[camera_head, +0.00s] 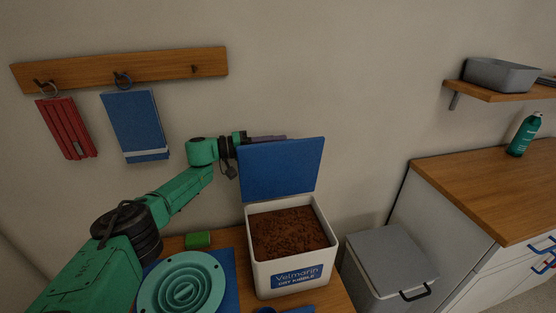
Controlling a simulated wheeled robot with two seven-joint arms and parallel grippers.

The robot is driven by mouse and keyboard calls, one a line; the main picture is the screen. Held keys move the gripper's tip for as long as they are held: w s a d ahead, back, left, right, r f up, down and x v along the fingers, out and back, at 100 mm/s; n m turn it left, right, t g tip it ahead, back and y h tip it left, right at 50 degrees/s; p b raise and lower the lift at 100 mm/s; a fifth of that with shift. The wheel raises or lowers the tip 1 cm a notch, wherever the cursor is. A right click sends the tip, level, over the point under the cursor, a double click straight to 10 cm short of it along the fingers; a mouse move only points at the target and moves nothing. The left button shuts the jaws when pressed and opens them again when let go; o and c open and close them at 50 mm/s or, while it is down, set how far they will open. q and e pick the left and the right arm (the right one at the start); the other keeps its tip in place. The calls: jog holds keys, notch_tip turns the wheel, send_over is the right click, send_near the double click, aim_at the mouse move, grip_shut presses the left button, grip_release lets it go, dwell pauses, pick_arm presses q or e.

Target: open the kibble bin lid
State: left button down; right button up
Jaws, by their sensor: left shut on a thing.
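The kibble bin (309,254) is a white box on the wooden table, labelled "Velmarin Dry Kibble". Brown kibble (287,232) shows inside it. Its blue lid (280,169) stands raised and nearly upright at the bin's back edge. My green left arm reaches in from the left. My left gripper (262,139) is at the lid's top edge, upper left, shut on the lid; its fingertips are partly hidden behind the lid. My right gripper does not show.
A teal slow-feeder bowl (182,287) on a blue mat and a green block (198,240) lie left of the bin. A grey lidded container (391,257) stands to the right, beside a wood-topped cabinet (493,192). A rail (150,66) with red and blue hanging items is on the wall.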

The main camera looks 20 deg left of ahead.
pick_arm(q)
jog(key=shift+w+a+f+n+b, duration=0.3)
jog(key=shift+w+a+n+b, duration=0.2)
jog(key=shift+w+n+b, duration=0.35)
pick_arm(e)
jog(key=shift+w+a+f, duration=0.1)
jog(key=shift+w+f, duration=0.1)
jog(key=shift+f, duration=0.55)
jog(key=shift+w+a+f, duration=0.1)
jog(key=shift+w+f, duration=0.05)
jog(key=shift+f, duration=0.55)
pick_arm(q)
jog(key=shift+s, duration=0.1)
jog(key=c, duration=1)
grip_release()
jog(key=shift+o, duration=0.6)
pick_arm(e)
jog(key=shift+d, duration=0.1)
pick_arm(q)
jog(key=shift+r, duration=0.15)
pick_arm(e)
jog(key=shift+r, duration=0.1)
